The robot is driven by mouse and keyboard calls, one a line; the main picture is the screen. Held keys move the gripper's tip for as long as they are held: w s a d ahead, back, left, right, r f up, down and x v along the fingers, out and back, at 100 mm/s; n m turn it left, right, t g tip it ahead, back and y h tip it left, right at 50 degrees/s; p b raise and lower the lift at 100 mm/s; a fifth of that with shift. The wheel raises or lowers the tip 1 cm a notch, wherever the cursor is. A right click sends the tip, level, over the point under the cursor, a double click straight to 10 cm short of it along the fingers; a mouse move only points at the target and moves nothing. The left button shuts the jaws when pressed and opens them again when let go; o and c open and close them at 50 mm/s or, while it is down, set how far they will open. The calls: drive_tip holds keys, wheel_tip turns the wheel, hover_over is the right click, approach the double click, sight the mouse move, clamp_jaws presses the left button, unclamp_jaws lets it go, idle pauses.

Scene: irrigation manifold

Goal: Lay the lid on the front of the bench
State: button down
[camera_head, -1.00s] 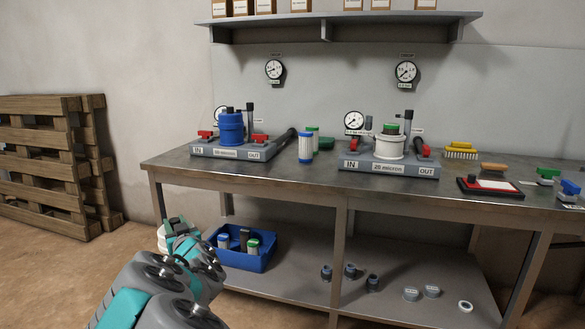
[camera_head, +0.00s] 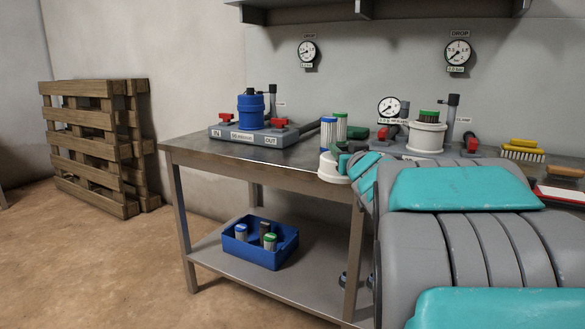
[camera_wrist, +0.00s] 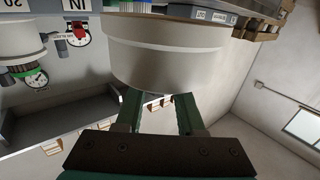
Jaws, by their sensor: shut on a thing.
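The white, round lid (camera_head: 332,168) is in my gripper (camera_head: 349,158), in front of the bench's (camera_head: 215,157) front edge at about bench-top height. I cannot tell whether it touches the bench. In the wrist view the lid (camera_wrist: 165,50) fills the upper middle, and the green fingers of my gripper (camera_wrist: 158,105) are shut on its grip. The white filter housing (camera_head: 425,138) stands lidless at the back of the bench, with a green-topped cartridge (camera_head: 429,116) showing in it. My arm hides much of the bench front on the right.
A blue filter housing (camera_head: 251,112) stands on its base at the left. Two cartridges, one blue-capped (camera_head: 328,132) and one green-capped (camera_head: 341,126), stand just behind the lid. The front left bench top is bare. A blue bin (camera_head: 262,246) sits on the lower shelf.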

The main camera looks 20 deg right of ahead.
drive_tip(key=s, duration=0.1)
drive_tip(key=s+d+r, duration=0.1)
drive_tip(key=s, duration=0.1)
drive_tip(key=shift+s+d+r, duration=0.25)
drive_tip(key=shift+r, duration=0.1)
drive_tip(key=shift+d, duration=0.25)
drive_tip(key=w+d+f, duration=0.1)
drive_tip(key=w+d, duration=0.1)
drive_tip(key=d, duration=0.2)
drive_tip(key=w+d+f+b, duration=0.1)
drive_tip(key=w+d+f, duration=0.1)
drive_tip(key=d, duration=0.3)
drive_tip(key=w+d+f, duration=0.2)
drive_tip(key=w+d, duration=0.1)
drive_tip(key=d, duration=0.1)
drive_tip(key=shift+w+d+b, duration=0.25)
drive_tip(key=shift+w+b, duration=0.1)
drive_tip(key=shift+r, duration=0.1)
drive_tip(key=c, duration=0.5)
unclamp_jaws()
